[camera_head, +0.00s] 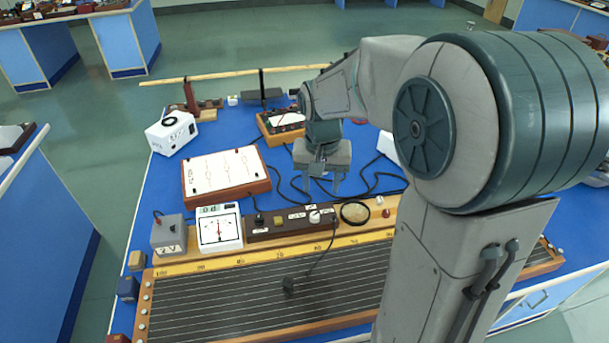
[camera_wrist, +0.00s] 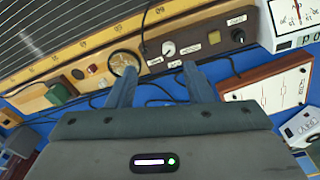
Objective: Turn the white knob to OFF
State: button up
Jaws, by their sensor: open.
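The white knob (camera_head: 314,216) sits on a brown wooden panel (camera_head: 262,229) behind the ruled board. In the wrist view the white knob (camera_wrist: 168,48) has small labels around it, too small to read. My gripper (camera_head: 320,188) is open above the bench, just behind the panel in the head view. In the wrist view my gripper (camera_wrist: 158,69) has its two fingers apart, and the knob shows beyond and between their tips. Nothing is between the fingers, and they look apart from the knob.
A dial meter (camera_head: 220,232) and a grey box (camera_head: 167,235) stand left of the panel. A round brass-rimmed dial (camera_head: 354,212) is right of the knob. A black cable (camera_head: 327,250) runs from the panel onto the ruled board (camera_head: 220,293). A white circuit board (camera_head: 226,172) lies behind.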

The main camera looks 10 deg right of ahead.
jog(key=m+p, duration=0.1)
send_over(315, 214)
jog(key=f, duration=0.2)
jog(key=shift+g, duration=0.3)
notch_tip(315, 214, down, 14)
jog(key=shift+r+p, duration=0.25)
jog(key=shift+p, duration=0.55)
jog(key=c, duration=1)
